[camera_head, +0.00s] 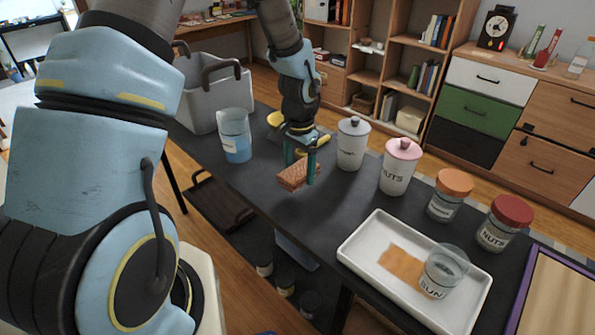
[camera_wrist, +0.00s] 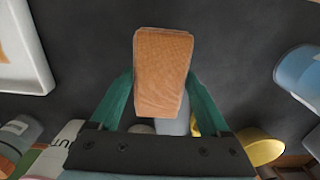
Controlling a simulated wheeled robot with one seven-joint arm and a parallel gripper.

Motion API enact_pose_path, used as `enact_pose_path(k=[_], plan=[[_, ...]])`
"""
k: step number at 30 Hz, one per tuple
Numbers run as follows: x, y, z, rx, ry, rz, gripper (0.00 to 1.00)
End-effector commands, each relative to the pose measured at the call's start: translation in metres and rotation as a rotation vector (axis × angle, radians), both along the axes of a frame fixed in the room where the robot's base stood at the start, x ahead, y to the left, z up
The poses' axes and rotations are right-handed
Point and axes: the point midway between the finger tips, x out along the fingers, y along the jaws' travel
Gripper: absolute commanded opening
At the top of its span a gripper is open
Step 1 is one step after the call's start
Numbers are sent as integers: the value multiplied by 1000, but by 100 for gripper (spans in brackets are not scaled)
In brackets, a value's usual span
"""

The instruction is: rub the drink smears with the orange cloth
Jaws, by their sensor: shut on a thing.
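In the wrist view the cloth (camera_wrist: 163,70) is between the green fingers (camera_wrist: 160,105). The drink smears (camera_head: 400,261) look like a flat orange patch on the floor of the white tray (camera_head: 366,262). A clear glass (camera_head: 446,268) stands in the tray at the patch's right and hides part of it. The wrist view shows only an orange sliver (camera_wrist: 3,45) in the tray.
A white lidded jar (camera_head: 351,147), a pink-lidded jar (camera_head: 399,168), an orange-lidded jar (camera_head: 447,197) and a red-lidded jar (camera_head: 503,224) line the tray's far side. A blue-filled pitcher (camera_head: 236,138) and grey basket (camera_head: 213,92) are left. Bare table (camera_head: 327,205) separates cloth and tray.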

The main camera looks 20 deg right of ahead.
Motion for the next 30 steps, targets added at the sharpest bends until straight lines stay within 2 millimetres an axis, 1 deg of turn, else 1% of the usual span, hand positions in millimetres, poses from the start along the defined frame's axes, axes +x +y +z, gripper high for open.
enact_pose_path(k=[1, 6, 9, 30], plan=[[0, -1, 9, 0, 0, 0, 28], [0, -4, 24, 0, 0, 0, 28], [1, -6, 30, 0, 0, 0, 28], [1, -7, 31, 0, -1, 8, 28]])
